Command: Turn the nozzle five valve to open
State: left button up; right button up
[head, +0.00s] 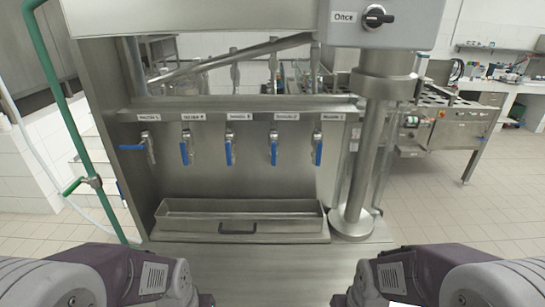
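The nozzle five valve (149,147) is the leftmost valve on the steel filler panel in the head view. A small label, apparently reading nozzle 5 (146,116), sits above it. Its blue lever (131,147) points left and lies about level. The other valves to its right have blue levers hanging straight down, such as the one beside it (185,153). Only links of my two arms show at the bottom left and bottom right. Both grippers are out of view, and nothing of mine touches the valve.
A steel drip tray (238,208) with a dark handle sits below the valves. A thick steel column (370,150) stands at the right. A green pipe (62,100) with a small valve runs down the left side. The space before the panel is clear.

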aim_at(141, 145)
jog(key=j, duration=2.1)
